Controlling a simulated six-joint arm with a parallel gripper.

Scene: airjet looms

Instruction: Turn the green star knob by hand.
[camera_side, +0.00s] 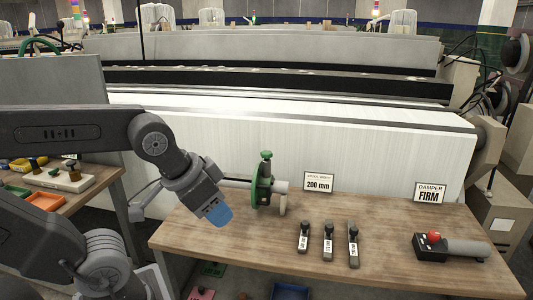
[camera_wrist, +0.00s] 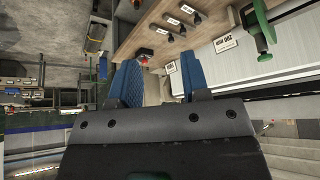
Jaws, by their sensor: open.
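The green star knob (camera_side: 266,155) sits on top of an upright green disc (camera_side: 262,186) on a grey horizontal shaft, at the back left of the wooden bench.
On the bench (camera_side: 230,239) lie three labelled dark tools (camera_side: 328,241) and a red-buttoned device (camera_side: 433,241) at right. A "200 mm" card (camera_side: 319,182) and a "DAMPER FIRM" card (camera_side: 429,193) stand along its back. The white loom body (camera_side: 370,150) rises behind.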

